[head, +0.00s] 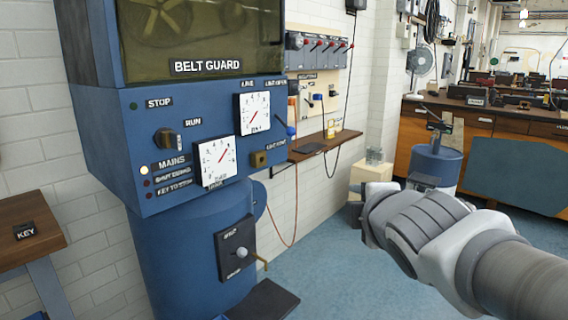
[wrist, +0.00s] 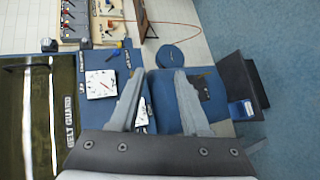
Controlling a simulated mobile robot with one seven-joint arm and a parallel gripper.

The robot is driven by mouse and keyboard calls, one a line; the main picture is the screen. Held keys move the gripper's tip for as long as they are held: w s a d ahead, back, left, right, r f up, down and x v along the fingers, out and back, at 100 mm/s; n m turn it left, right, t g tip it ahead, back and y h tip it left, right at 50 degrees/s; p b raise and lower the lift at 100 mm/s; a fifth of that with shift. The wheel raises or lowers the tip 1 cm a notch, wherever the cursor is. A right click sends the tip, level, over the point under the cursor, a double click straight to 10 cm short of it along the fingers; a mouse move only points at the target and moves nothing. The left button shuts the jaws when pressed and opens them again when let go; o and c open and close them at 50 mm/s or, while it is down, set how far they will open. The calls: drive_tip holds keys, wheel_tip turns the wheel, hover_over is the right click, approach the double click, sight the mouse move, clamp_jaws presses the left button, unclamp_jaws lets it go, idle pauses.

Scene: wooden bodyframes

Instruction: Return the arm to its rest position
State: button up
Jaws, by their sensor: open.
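My gripper (wrist: 158,76) shows in the wrist view with its two grey fingers spread apart and nothing between them. The blue machine's control panel and body lie beyond the fingers there. In the head view my arm (head: 430,228) reaches in from the lower right, in front of the floor and to the right of the blue machine (head: 190,240). The fingers cannot be made out in the head view.
The machine carries a belt guard (head: 200,40), a run switch (head: 165,138) and two white dials. A wooden shelf (head: 28,230) with a KEY label is at left. A wall shelf (head: 325,145), a blue drum (head: 436,165) and a workbench (head: 480,135) stand behind.

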drive_tip(key=s+d+f+m+g+p, duration=0.1)
drive_tip(key=s+f+m+g, duration=0.35)
drive_tip(key=s+m, duration=0.45)
drive_tip(key=s+d+f+m+g+p, duration=0.1)
drive_tip(key=s+f+m+g, duration=0.4)
drive_tip(key=s+m, duration=0.4)
wheel_tip(320, 180, up, 24)
drive_tip(key=w+t+p, duration=0.1)
drive_tip(key=p, duration=2.3)
